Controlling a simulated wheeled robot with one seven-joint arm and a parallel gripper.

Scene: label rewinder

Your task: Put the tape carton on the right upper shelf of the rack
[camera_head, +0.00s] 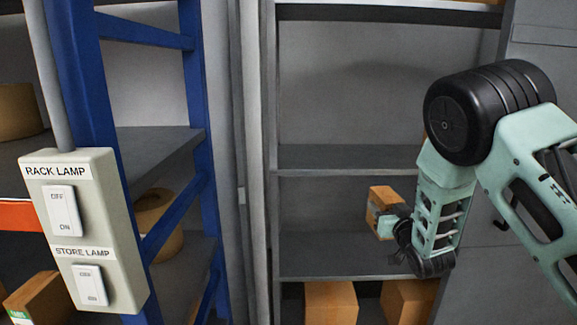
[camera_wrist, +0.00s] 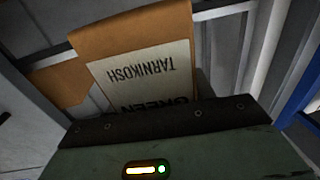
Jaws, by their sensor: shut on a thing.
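An orange-brown carton (camera_head: 380,205) is held by my gripper (camera_head: 388,223) in front of the grey shelf unit, at the height between its middle and lower shelf boards. In the wrist view the carton (camera_wrist: 130,25) has a pale label with upside-down print, "TARNIKOSH" and below it "GREEN"; the rest is hidden by my gripper (camera_wrist: 165,120). My gripper is shut on the carton; its fingertips are mostly hidden. The blue-post rack (camera_head: 80,90) stands at the left, apart from the carton. Its upper board (camera_head: 160,150) shows bare at the right end.
A switch box (camera_head: 85,230) with "RACK LAMP" and "STORE LAMP" rockers is at the rack's front post. Rolls (camera_head: 15,110) and a carton (camera_head: 38,298) sit on the rack. Grey shelf boards (camera_head: 340,158) are empty; cartons (camera_head: 331,302) stand below. Blue braces and grey posts are between.

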